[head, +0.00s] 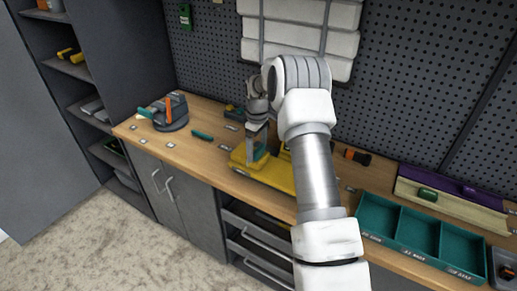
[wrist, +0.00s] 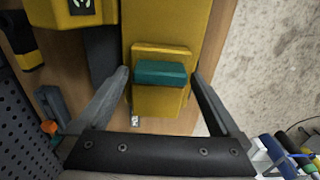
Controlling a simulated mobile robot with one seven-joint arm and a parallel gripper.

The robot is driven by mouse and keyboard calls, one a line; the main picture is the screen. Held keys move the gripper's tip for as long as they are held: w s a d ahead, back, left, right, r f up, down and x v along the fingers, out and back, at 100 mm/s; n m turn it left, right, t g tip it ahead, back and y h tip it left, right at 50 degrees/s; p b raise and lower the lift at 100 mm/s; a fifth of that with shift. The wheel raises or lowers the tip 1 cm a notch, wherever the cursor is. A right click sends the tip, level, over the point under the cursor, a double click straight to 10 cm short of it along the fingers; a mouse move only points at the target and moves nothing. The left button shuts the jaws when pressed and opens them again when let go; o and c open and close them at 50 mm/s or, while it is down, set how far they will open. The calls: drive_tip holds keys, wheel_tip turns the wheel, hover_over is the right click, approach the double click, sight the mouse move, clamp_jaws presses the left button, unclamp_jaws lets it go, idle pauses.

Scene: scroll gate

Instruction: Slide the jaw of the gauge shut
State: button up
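The gauge (head: 276,178) is a long yellow body lying on the workbench, partly hidden behind my arm in the head view. In the wrist view its yellow beam (wrist: 160,25) runs up the picture. A yellow sliding block with a teal grip (wrist: 162,74) sits on the beam. My gripper (wrist: 161,76) is open, with one finger on each side of the teal grip. A gap shows at each side of the grip. In the head view my gripper (head: 257,140) is low over the left part of the gauge. A yellow block with a dark display (wrist: 85,10) stands beside the beam.
A teal compartment tray (head: 372,218) and a purple-and-cream case (head: 450,196) are on the right of the bench. A dark grey tool (head: 170,115) stands at the left end. A grey pegboard (head: 420,80) rises behind. Some bench around the gauge is clear.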

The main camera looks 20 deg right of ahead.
sight(258, 148)
wheel_tip(258, 148, up, 17)
drive_tip(key=b, duration=0.1)
drive_tip(key=shift+s+r, duration=0.15)
drive_tip(key=shift+r, duration=0.05)
idle(0.4)
drive_tip(key=shift+d, duration=0.1)
